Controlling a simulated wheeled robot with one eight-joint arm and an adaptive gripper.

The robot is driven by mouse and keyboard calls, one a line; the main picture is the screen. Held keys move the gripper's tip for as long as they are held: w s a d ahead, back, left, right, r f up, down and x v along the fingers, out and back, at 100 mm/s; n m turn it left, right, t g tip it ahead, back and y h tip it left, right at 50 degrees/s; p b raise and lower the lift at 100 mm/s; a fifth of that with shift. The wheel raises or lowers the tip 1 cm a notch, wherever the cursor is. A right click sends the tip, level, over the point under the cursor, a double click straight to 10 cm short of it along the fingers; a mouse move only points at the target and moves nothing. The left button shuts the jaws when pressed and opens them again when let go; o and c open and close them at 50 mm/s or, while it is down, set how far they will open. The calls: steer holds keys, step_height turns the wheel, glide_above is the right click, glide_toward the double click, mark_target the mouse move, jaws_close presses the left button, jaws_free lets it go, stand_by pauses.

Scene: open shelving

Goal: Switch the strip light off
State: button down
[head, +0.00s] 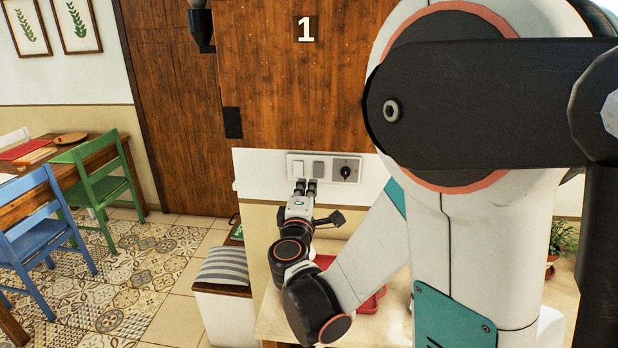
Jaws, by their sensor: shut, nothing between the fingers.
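A wall switch panel (325,158) is mounted on the white upper part of a low wall, below the wooden board. It carries a white rocker switch (297,169) at left, a grey switch (319,169) in the middle and a dark rotary knob (345,171) at right. My gripper (306,183) is shut and empty, pointing up toward the panel, with its fingertips just below the white and grey switches. I cannot tell whether it touches the panel. No strip light is seen, and no label naming a switch is readable.
Below my gripper is a pale tabletop (273,325) with a red tray (372,302). A striped cushion (223,266) on a bench is left of it. A potted plant (563,238) stands at right. My arm covers much of the right side.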

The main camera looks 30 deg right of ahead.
steer(key=shift+s+a, duration=0.4)
steer(key=shift+s, duration=0.15)
steer(key=s+f+m+g+y, duration=0.35)
steer(key=s+m+g, duration=0.35)
steer(key=s, duration=0.4)
steer(key=s+a+f+m+g+y, duration=0.1)
steer(key=s+a+m+y, duration=0.3)
steer(key=s+a+y, duration=0.3)
steer(key=s+a, duration=0.4)
steer(key=s, duration=0.1)
steer(key=shift+s+a+f, duration=0.25)
steer(key=shift+a+f, duration=0.1)
steer(key=shift+f, duration=0.05)
